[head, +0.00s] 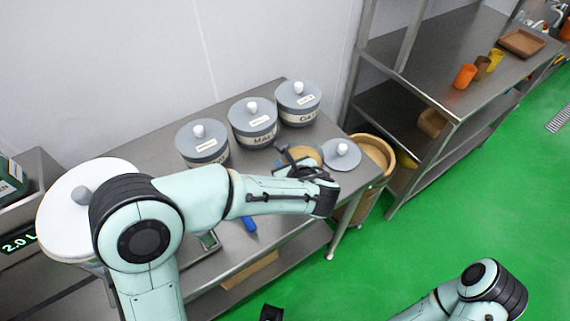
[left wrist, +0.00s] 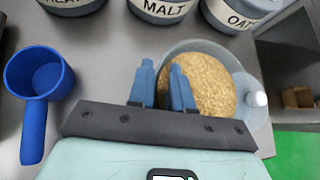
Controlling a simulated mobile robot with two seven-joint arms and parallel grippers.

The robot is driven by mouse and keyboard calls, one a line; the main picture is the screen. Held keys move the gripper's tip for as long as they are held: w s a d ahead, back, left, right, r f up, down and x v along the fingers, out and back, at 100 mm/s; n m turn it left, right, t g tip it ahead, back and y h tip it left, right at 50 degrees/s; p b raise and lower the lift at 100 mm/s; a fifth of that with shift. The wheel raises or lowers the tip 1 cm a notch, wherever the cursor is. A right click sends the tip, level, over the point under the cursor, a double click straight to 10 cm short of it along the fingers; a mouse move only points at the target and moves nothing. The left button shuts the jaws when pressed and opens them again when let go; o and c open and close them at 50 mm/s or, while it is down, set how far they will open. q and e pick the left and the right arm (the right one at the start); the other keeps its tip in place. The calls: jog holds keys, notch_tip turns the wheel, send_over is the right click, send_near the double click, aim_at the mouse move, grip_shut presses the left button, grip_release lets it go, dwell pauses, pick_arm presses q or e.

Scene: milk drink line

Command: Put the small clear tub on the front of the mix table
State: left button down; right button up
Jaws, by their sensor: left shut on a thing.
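My left gripper (head: 292,158) is over the far right part of the mix table. In the left wrist view its two blue fingers (left wrist: 164,88) stand close together at the near left edge of a round tub (left wrist: 180,50) with a pale, see-through-looking rim and tan grain inside. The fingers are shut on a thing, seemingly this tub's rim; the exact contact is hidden. In the head view the grain (head: 308,155) shows partly behind my gripper. My right arm enters at the lower right; a dark tip (head: 270,313) at the bottom edge may be its gripper, with its jaws unclear.
Lidded grey canisters (head: 252,122) line the back of the steel table (head: 140,138). A grey lid with a white knob (head: 342,153) lies right of the tub. A blue scoop (left wrist: 33,95) lies at left in the wrist view. A grain bin (head: 372,158) stands beyond the table's right end.

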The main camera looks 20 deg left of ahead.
pick_arm(q)
jog(key=shift+r, duration=0.1)
jog(key=c, duration=1)
grip_release()
jog(key=shift+c, duration=0.2)
jog(key=v, duration=1.2)
jog(key=shift+p, duration=0.45)
